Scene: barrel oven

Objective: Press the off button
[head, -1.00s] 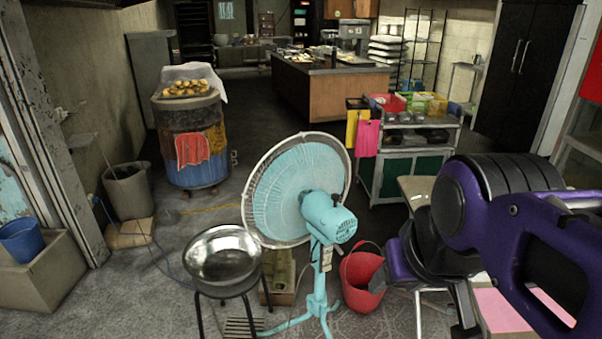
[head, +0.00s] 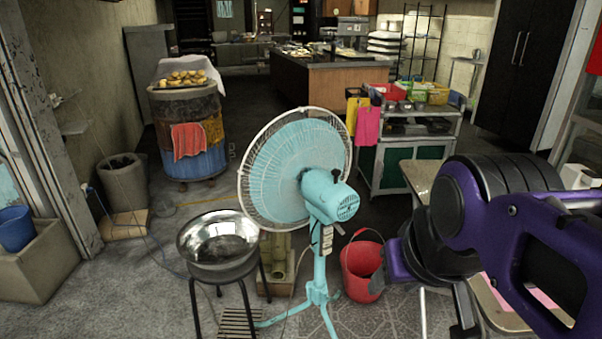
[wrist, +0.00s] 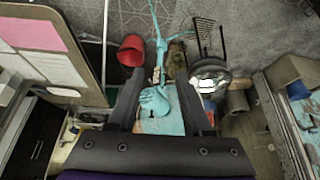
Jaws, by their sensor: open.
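A turquoise pedestal fan (head: 319,270) stands upright in the middle of the head view, its caged head (head: 290,165) facing away to the left. A small grey control box (head: 327,238) is on its post below the motor; single buttons are too small to tell apart. In the wrist view the fan (wrist: 155,98) shows between my fingers, with its base toward the top. My gripper (wrist: 160,90) is open and empty, with two dark fingers apart. In the head view my purple arm is at the right of the fan, and my gripper does not touch it.
A metal bowl (head: 217,240) on a black stool stands left of the fan. A red bucket (head: 361,265) is right of its base. A table (head: 500,312) is at the lower right under my arm.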

